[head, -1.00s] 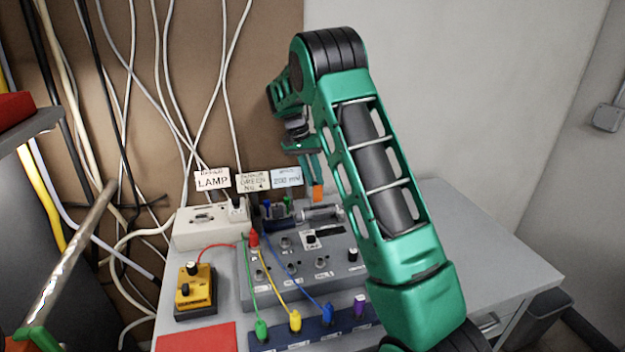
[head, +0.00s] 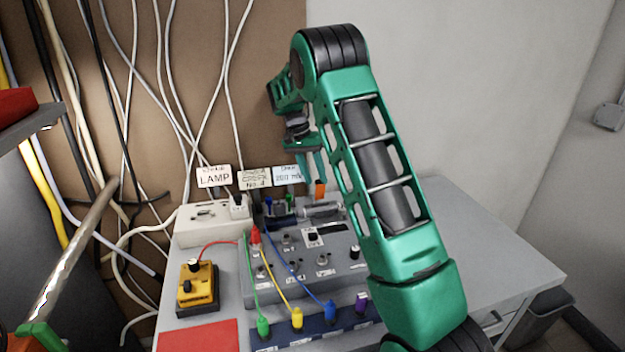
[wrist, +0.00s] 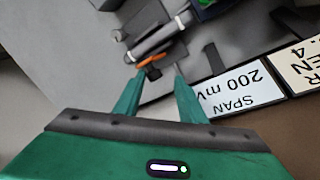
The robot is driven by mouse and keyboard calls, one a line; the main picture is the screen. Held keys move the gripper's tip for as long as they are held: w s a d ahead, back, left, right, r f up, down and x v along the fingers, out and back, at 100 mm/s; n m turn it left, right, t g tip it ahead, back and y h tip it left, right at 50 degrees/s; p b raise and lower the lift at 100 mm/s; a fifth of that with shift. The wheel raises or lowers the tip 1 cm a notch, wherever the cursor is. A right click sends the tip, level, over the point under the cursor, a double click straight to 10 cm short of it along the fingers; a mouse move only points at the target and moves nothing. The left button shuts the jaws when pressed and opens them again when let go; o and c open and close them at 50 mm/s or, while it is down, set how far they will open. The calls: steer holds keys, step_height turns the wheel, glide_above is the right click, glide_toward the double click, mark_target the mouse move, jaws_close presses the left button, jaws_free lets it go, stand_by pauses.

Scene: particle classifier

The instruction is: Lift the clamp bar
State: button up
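An orange piece with a dark end, which seems to be the clamp bar's handle, shows in the wrist view (wrist: 151,60) just beyond my fingertips. It also shows in the head view (head: 320,189) as a small upright orange block at the back of the grey panel. It adjoins a grey cylinder (wrist: 155,38) in a holder. My gripper (wrist: 159,77) is open, its two green fingers spread to either side of the dark end. In the head view my gripper (head: 317,180) hangs just above the orange block. I cannot tell whether the fingers touch it.
Label cards reading LAMP (head: 214,177) and SPAN 200 (wrist: 238,96) stand behind the panel (head: 345,262). A white socket box (head: 205,228), a yellow box (head: 198,288) and coloured plugs with wires are at the left and front. The table's right side is clear.

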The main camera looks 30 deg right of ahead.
mark_target(319, 185)
steer(key=s+a+r, duration=0.3)
steer(key=a+r, duration=0.7)
steer(key=a, duration=0.1)
steer(key=shift+a+r, duration=0.15)
steer(key=shift+r, duration=0.1)
steer(key=shift+c, duration=0.3)
steer(key=c, duration=0.5)
steer(key=s+d+m, duration=0.1)
steer(key=d, duration=0.1)
steer(key=d+m+t, duration=0.1)
steer(key=s+d+m, duration=0.1)
steer(key=d, duration=0.1)
steer(key=shift+s+d+r+t, duration=0.3)
steer(key=shift+d+r, duration=0.05)
steer(key=shift+r, duration=0.05)
jaws_close()
steer(key=s+d+r+m+t+y, duration=0.1)
steer(key=s+d+m+t, duration=0.3)
steer(key=m, duration=0.3)
steer(key=shift+w+a+r+x, duration=0.1)
steer(key=shift+w+x, duration=0.25)
steer(key=shift+x, duration=1.5)
steer(key=shift+w+a+r+x, duration=0.1)
steer(key=shift+w+x, duration=0.25)
steer(key=shift+x, duration=1.55)
steer(key=shift+w+a+r+x, duration=0.1)
steer(key=shift+w+x, duration=0.2)
steer(key=shift+x, duration=1.55)
